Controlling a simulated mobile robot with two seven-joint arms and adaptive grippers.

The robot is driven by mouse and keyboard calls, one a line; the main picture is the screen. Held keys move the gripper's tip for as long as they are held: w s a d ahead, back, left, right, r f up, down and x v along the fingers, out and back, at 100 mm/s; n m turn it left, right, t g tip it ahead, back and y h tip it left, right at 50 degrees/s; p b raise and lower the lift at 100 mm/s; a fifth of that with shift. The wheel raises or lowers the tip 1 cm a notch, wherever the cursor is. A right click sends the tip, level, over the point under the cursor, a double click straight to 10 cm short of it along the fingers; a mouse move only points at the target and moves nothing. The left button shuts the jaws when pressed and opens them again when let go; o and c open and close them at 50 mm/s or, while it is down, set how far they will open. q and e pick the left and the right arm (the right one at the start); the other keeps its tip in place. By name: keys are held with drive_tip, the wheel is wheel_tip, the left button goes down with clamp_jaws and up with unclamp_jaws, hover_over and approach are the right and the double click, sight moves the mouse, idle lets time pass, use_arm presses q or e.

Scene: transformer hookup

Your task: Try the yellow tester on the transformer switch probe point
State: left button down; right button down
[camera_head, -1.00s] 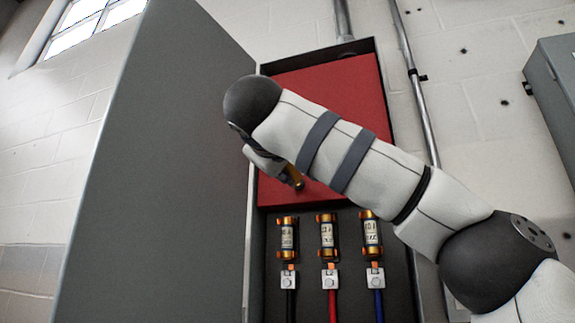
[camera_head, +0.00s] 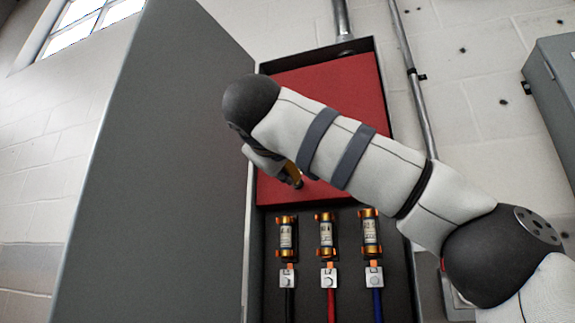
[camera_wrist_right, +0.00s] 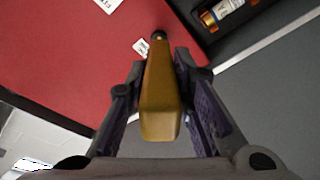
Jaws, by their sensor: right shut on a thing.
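The yellow tester (camera_wrist_right: 160,95) is held between the fingers of my right gripper (camera_wrist_right: 163,105), its dark tip pointing away toward the red panel (camera_wrist_right: 70,50). In the head view, the tester (camera_head: 292,173) shows only partly, below my right wrist. My right arm crosses in front of the red panel (camera_head: 330,85) in the open grey cabinet. A small white label (camera_wrist_right: 141,47) lies on the panel just left of the tester's tip in the wrist view. I cannot tell whether the tip touches anything. The probe point is not clearly visible. My left gripper is out of view.
Below the red panel sit three fuses (camera_head: 326,234) with black, red and blue cables (camera_head: 331,303). The open grey door (camera_head: 150,150) stands at left. A conduit (camera_head: 416,90) and another grey box (camera_head: 552,95) are on the wall at right.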

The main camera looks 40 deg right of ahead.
drive_tip(key=v, duration=0.6)
drive_tip(key=shift+w+a+r, duration=0.2)
drive_tip(key=shift+a+r, duration=0.15)
drive_tip(key=shift+a, duration=0.25)
